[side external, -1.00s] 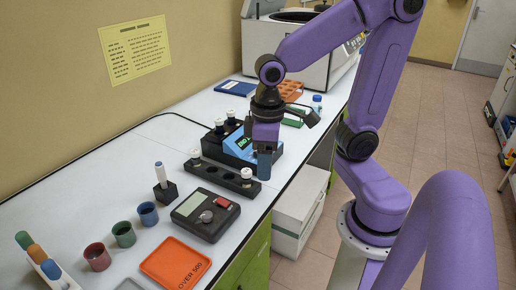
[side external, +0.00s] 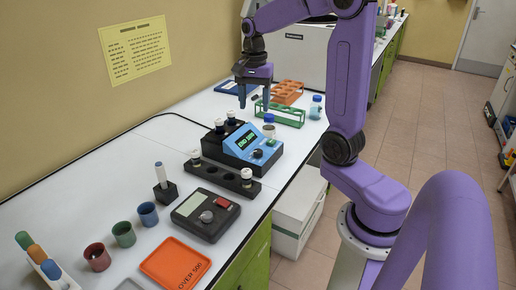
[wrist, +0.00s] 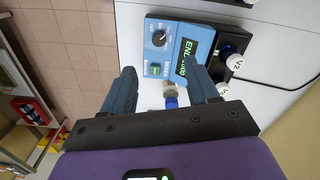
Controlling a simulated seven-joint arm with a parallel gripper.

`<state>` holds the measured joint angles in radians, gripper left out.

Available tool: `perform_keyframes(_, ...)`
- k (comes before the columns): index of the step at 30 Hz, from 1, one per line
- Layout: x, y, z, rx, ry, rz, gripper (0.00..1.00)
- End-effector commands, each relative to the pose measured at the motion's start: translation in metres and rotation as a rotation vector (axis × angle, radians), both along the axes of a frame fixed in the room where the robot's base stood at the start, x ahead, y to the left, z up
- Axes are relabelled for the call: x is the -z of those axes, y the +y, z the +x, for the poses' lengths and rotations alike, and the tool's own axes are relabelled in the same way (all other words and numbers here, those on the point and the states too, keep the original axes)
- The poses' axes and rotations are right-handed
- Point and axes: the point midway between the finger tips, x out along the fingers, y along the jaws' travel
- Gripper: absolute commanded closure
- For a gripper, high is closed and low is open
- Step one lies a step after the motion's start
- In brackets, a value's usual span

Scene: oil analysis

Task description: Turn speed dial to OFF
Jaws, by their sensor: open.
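The blue device (side external: 242,143) stands on the bench with a lit green display. Its black dial (wrist: 159,38) with a white pointer shows in the wrist view, and the dial also shows in the side external view (side external: 258,154). In the wrist view my gripper (wrist: 162,84) is open, with nothing held. A small vial (side external: 269,127) stands by the device's far right side; it shows between the fingers in the wrist view (wrist: 170,95).
White-capped vials (wrist: 230,48) stand along the device's left side. A green rack (side external: 283,112), an orange rack (side external: 288,92) and a blue-capped bottle (side external: 316,107) are beyond.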

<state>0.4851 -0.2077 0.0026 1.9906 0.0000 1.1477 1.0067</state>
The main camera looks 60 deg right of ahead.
Motion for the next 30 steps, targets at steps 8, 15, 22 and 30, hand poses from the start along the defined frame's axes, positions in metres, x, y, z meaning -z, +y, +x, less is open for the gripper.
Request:
perform_keyframes(8,0.001,-0.02,0.0,0.134,0.002,0.0,0.41)
perform_keyframes(15,0.032,-0.02,-0.001,0.134,0.008,0.002,0.41)
perform_keyframes(22,0.076,-0.02,-0.001,0.132,0.008,0.002,0.41)
perform_keyframes(30,0.126,-0.02,-0.001,0.13,0.007,0.002,0.41)
